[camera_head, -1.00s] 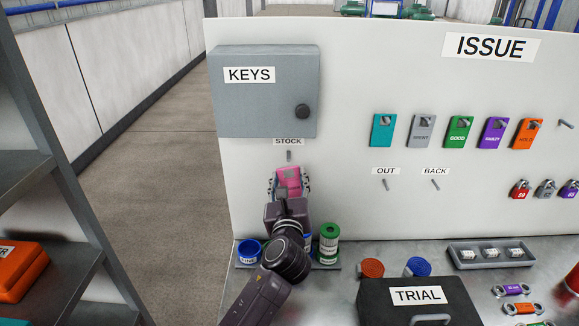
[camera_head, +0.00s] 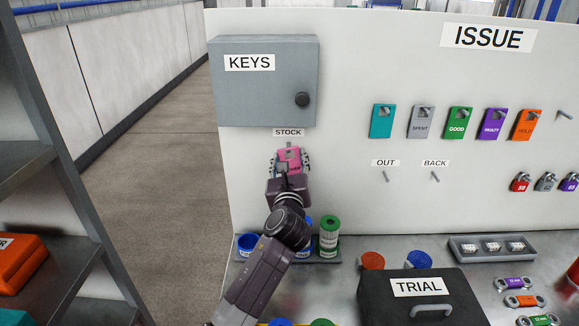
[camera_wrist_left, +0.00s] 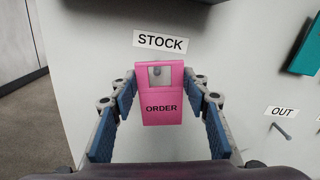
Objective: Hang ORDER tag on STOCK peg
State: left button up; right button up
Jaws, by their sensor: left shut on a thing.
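The pink ORDER tag (camera_wrist_left: 162,108) is upright between the fingers of my left gripper (camera_wrist_left: 160,112) in the left wrist view. It also shows in the head view (camera_head: 289,158), just under the STOCK label (camera_head: 288,132). My left gripper (camera_head: 290,162) is shut on the tag's sides. The STOCK peg (camera_wrist_left: 157,71) shows through the hole near the tag's top in the wrist view. Whether the tag rests on the peg cannot be told. My right gripper is not in view.
A grey KEYS cabinet (camera_head: 264,82) is above the STOCK label. Several coloured tags (camera_head: 459,122) hang to the right, above the OUT peg (camera_head: 386,176) and BACK peg (camera_head: 435,176). Canisters (camera_head: 329,236) and a black TRIAL case (camera_head: 400,306) stand on the bench below.

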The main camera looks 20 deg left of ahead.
pick_arm(q)
jog(key=shift+f+b+x, duration=0.2)
jog(key=shift+b+x, duration=0.35)
jog(key=shift+x, duration=0.35)
jog(key=shift+b+x, duration=0.8)
jog(key=shift+x, duration=0.15)
jog(key=shift+w+a+f, duration=0.2)
jog(key=shift+w, duration=0.25)
jog(key=shift+w+p, duration=0.1)
jog(key=shift+p, duration=0.2)
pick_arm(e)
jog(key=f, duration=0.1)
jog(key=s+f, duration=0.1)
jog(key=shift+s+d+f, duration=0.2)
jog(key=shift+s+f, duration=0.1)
pick_arm(q)
jog(key=shift+f, duration=0.1)
